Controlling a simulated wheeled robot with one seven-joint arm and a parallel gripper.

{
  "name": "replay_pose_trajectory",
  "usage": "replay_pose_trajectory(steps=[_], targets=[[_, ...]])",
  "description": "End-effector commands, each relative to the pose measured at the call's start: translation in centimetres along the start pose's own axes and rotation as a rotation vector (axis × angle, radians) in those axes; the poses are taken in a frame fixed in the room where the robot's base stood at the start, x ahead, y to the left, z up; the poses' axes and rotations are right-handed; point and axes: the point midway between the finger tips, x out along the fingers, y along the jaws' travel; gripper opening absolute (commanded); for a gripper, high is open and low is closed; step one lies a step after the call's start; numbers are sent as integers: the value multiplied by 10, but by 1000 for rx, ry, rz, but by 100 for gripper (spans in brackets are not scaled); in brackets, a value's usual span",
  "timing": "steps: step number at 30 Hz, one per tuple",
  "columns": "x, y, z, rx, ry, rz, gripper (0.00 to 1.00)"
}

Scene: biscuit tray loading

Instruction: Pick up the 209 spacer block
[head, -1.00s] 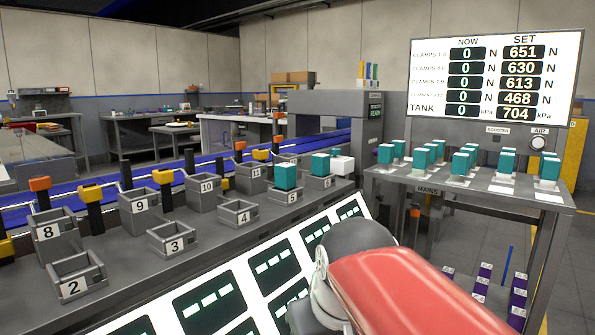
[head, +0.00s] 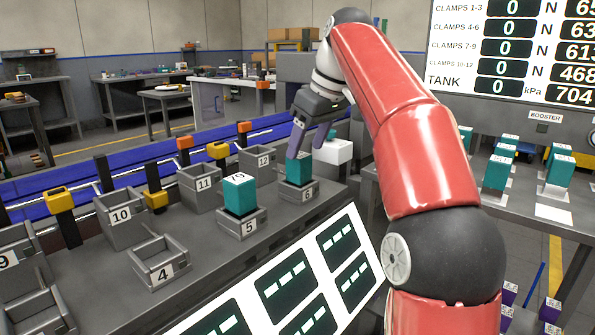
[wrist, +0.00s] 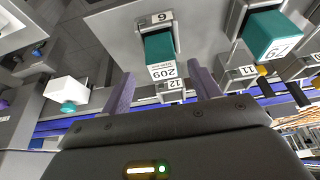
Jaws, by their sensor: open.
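The 209 spacer block (wrist: 161,54) is teal with a white top label. It stands in holder 6 (wrist: 112,30). In the head view the teal block (head: 300,171) shows upright in holder 6 (head: 308,195). My gripper (head: 306,151) has purple fingers and is open just above this block. In the wrist view my gripper (wrist: 163,76) has one finger to each side of the block's labelled end. The fingers look apart from the block, though the exact gap is hard to tell.
Another teal block (head: 240,190) stands in holder 5 (head: 250,228), close to the left. A white box (head: 335,151) sits just right of my gripper. Holder 4 (head: 165,273) and holder 11 (head: 203,184) are empty. More teal blocks (head: 498,172) stand on the right table.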

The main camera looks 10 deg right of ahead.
Motion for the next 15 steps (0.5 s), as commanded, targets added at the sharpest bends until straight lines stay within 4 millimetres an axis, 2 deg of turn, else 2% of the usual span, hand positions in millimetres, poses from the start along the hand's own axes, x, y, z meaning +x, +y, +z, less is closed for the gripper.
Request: replay_pose_trajectory(steps=[5,10,15], targets=[[17,-2,1,0,0,0,62],[44,-3,1,1,0,0,62],[57,-3,1,1,1,2,62]])
